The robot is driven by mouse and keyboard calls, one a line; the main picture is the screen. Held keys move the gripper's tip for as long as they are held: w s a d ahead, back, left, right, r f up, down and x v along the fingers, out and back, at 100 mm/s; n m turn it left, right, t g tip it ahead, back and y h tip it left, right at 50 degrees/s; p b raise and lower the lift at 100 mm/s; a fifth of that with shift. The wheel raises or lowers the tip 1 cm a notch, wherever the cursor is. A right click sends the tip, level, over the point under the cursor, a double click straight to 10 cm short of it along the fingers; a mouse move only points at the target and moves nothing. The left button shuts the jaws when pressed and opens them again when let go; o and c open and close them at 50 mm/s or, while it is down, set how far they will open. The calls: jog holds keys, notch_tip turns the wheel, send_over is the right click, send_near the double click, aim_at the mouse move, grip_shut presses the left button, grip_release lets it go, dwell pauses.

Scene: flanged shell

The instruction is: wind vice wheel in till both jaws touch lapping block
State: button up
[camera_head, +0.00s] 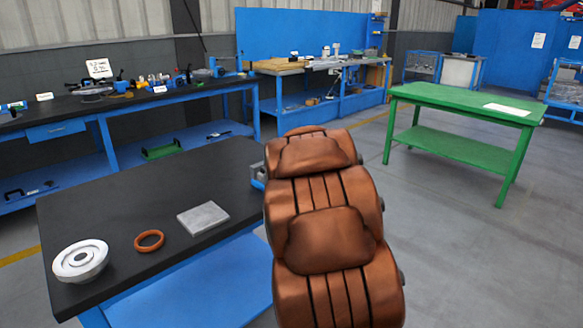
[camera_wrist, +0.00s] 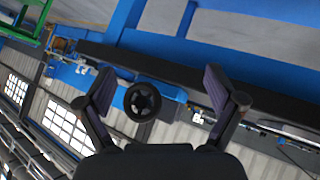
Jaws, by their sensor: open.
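The vice wheel (camera_wrist: 142,102) is black and round with a hub and spokes. In the wrist view it lies between my gripper's (camera_wrist: 157,74) two spread fingers, nearer the left one, with clear space on both sides. The gripper is open and holds nothing. The blue vice body (camera_wrist: 172,91) shows behind the wheel. In the head view only a small blue and grey part of the vice (camera_head: 258,174) shows at the table's right edge; my arm hides the rest and my gripper. The jaws and any block between them cannot be made out.
On the black-topped table (camera_head: 110,210) lie a flat grey block (camera_head: 203,217), an orange ring (camera_head: 149,240) and a pale flanged shell (camera_head: 80,261). A cluttered workbench (camera_head: 60,122) stands behind. A green table (camera_head: 465,98) is at the right, with open floor around it.

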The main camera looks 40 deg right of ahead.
jog(key=w+d+r+n+t+y+p, duration=0.1)
jog(key=d+r+n+t+y+p, duration=0.1)
jog(key=d+r+t+y+p, duration=0.65)
jog(key=shift+w+a+f+g+h+p, duration=0.4)
jog(key=shift+w+a+f+h+p, duration=0.25)
jog(key=shift+w, duration=0.5)
jog(key=shift+w+a+f+g+h+p, duration=0.25)
jog(key=shift+w+a+f+g+h, duration=0.2)
jog(key=shift+w+f, duration=0.55)
jog(key=shift+w+a+f+g+h+p, duration=0.45)
jog(key=shift+w+a+f, duration=0.2)
jog(key=shift+w, duration=0.6)
jog(key=c, duration=1.1)
jog(key=shift+f+n+b, duration=0.25)
jog(key=shift+n+b, duration=0.05)
jog(key=shift+b, duration=0.45)
jog(key=shift+c, duration=0.2)
jog(key=shift+r+h+b, duration=0.15)
jog(key=shift+h+b, duration=0.15)
jog(key=shift+b, duration=0.2)
